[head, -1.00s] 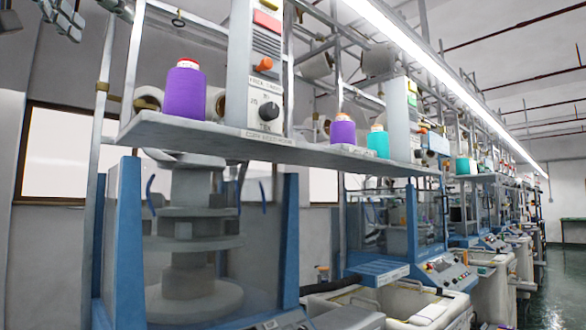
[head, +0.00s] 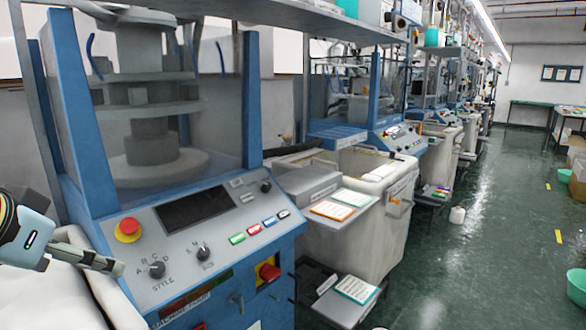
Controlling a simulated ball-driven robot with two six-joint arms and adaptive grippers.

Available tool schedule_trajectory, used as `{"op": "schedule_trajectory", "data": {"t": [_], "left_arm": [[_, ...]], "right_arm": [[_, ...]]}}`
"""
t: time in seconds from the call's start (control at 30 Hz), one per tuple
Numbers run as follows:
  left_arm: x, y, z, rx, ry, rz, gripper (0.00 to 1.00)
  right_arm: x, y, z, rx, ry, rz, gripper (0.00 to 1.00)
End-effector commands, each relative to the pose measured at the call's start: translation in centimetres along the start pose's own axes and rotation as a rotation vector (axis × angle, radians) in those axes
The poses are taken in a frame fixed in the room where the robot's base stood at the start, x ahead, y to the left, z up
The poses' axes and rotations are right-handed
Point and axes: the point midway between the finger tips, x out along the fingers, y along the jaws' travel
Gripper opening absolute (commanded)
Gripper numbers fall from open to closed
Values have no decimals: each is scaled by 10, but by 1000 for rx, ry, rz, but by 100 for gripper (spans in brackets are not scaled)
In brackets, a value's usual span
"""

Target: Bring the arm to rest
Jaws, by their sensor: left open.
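My left gripper (head: 112,264) comes in at the lower left of the head view, with a pale blue and dark wrist housing at the picture's edge. Its grey fingers point right, in front of the knitting machine's control panel (head: 215,228), near the STYLE knob (head: 157,269). The jaws are open and I see nothing between them. Whether they touch the panel I cannot tell. My right gripper is out of view.
The panel carries a red stop button (head: 128,230) and a dark screen (head: 193,208). A cream bin (head: 370,210) stands right of the machine. More machines line the row. The green floor (head: 480,265) at right is mostly clear, with a teal basket (head: 577,288) at the edge.

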Motion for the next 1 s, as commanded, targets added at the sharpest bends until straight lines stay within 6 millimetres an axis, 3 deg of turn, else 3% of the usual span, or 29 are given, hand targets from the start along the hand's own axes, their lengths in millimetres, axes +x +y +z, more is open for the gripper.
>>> {"op": "schedule_trajectory", "data": {"t": [0.03,0.2,0.53,0.87,1.0], "left_arm": [[4,9,39,-4,-62,2,90],[1,24,128,-8,-202,-15,90],[-32,41,245,-14,-411,-47,90],[80,38,321,-22,-454,-50,90],[135,37,376,-29,-482,-49,90]], "right_arm": [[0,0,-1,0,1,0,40],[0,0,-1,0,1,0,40],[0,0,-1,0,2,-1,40],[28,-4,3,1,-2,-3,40],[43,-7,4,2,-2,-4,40]]}}
